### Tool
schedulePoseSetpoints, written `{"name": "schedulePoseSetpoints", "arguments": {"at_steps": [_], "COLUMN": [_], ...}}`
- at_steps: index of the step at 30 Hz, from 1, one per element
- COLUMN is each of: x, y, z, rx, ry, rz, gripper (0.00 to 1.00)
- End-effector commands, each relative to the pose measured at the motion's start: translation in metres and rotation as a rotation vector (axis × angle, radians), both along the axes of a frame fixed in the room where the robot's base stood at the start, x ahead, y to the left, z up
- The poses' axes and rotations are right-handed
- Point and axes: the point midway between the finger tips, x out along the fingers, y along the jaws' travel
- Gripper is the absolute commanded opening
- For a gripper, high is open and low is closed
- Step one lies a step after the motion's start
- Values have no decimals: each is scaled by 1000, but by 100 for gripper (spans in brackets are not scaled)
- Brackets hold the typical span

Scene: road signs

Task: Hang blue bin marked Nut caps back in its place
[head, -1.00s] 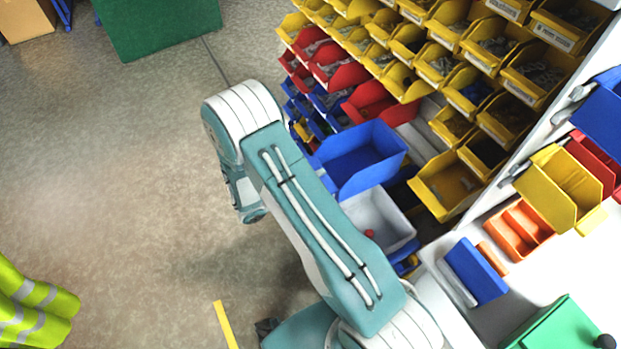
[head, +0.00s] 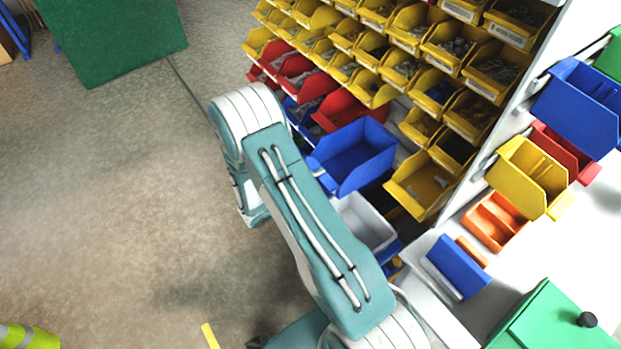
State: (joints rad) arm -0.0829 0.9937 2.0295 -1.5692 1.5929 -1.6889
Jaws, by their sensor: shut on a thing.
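A large empty blue bin (head: 352,158) faces up beside my arm, in front of the lower part of the bin rack. I cannot read any marking on it. Its lower left side is close to my arm in the picture. My gripper is hidden behind my own arm, so I cannot see whether it touches this bin. Another blue bin (head: 578,105) hangs on the white panel at the right, and a small blue one (head: 457,266) lies on the white bench. No "Nut caps" label is legible.
The rack holds rows of yellow bins (head: 497,75), red bins (head: 350,108) and a large yellow bin (head: 420,186). A white bin (head: 367,222) is below the blue one. A green box (head: 548,320) stands on the bench.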

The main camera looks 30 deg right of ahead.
Motion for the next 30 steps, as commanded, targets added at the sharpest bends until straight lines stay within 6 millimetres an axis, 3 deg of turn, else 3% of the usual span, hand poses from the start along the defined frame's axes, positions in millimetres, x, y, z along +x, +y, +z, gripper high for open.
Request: {"name": "schedulePoseSetpoints", "arguments": {"at_steps": [30], "x": [6], "y": [-79], "z": [0], "rx": [0], "ry": [0], "rz": [-2], "gripper": [0]}}
